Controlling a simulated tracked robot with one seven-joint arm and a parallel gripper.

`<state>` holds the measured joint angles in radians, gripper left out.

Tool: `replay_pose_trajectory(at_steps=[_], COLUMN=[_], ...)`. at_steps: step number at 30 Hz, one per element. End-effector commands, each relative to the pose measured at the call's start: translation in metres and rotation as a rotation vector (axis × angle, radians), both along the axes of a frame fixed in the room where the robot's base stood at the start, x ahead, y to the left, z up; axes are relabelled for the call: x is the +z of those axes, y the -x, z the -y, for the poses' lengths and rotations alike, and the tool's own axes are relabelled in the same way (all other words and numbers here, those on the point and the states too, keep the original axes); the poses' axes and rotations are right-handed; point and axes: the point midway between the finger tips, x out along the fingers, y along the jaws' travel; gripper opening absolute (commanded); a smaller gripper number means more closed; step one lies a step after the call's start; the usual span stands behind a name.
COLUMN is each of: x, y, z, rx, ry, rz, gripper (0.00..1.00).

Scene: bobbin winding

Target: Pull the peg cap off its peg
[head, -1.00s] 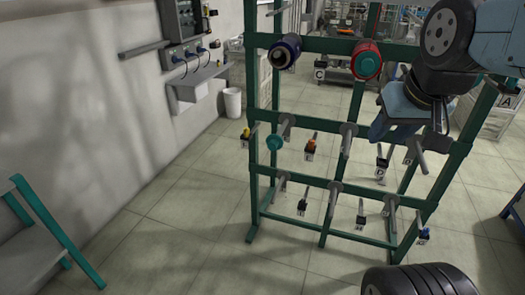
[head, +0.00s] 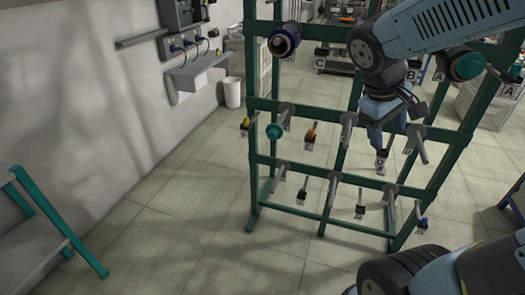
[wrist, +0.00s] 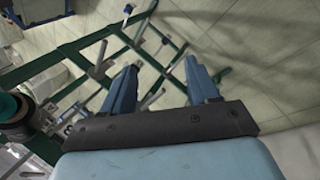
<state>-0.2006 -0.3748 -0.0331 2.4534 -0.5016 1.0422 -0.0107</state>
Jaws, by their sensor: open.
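A teal round cap (head: 274,131) sits on the end of the left peg in the middle row of the green rack (head: 253,180) in the head view. I take it to be the peg cap. My gripper (head: 378,142) is in front of the rack's right half, well to the right of the cap, pointing down and empty. In the wrist view my gripper's two fingers (wrist: 160,68) stand apart with nothing between them. I cannot make out the teal cap in the wrist view.
A dark blue bobbin (head: 284,40) hangs at the top left of the rack, a teal-ended one (head: 467,66) at top right. Bare pegs and small labelled tags project around my gripper. A teal-legged bench (head: 55,225) stands left; the floor between is clear.

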Motion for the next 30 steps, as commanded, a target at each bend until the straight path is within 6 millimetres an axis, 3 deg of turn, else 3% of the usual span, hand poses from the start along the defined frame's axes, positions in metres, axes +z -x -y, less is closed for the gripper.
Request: replay_pose_trajectory(at_steps=[8, 17, 23, 30], x=[-0.028, -0.055, -0.077, -0.115], y=[-0.048, -0.110, -0.153, -0.199], z=[0.004, -0.015, -0.046, -0.103], rx=[0.227, 0.497, 0.694, 0.945], ry=[0.320, 0.674, 0.914, 1.198], rz=[-0.194, -0.339, -0.397, -0.423], gripper=[0.60, 0.60, 0.60, 0.60])
